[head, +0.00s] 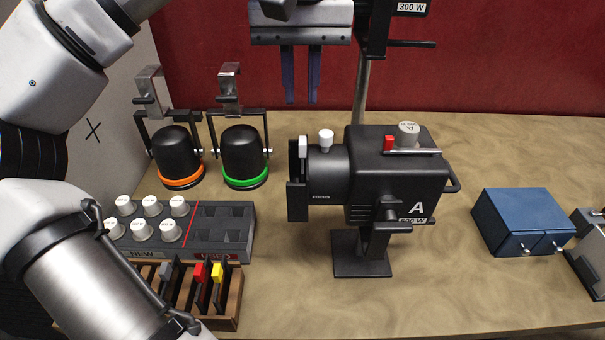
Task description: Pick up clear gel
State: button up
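No thing in view is plainly marked as the clear gel. A wooden rack (225,324) at the lower left holds dark frames with a grey tab (167,273), a red tab (200,272) and a yellow tab (217,273). My arm hides its left part. A pale tab (303,147) tops the dark frame at the front of the black lamp marked A (395,170); I cannot tell whether it is a clear gel. My gripper (301,102) hangs at the top centre, above and behind the lamp's front. Its two fingers are apart with nothing between them.
A grey tray (245,233) with several white-topped knobs stands behind the rack. Two hooked black lamps, orange-rimmed (175,150) and green-rimmed (243,150), stand at the back left. A blue box (515,215) sits at the right. The front centre of the table (340,305) is clear.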

aim_at(303, 140)
jog(key=shift+d+f+p, duration=0.1)
jog(key=shift+f+p, duration=0.5)
jog(key=shift+f, duration=2.95)
grip_shut()
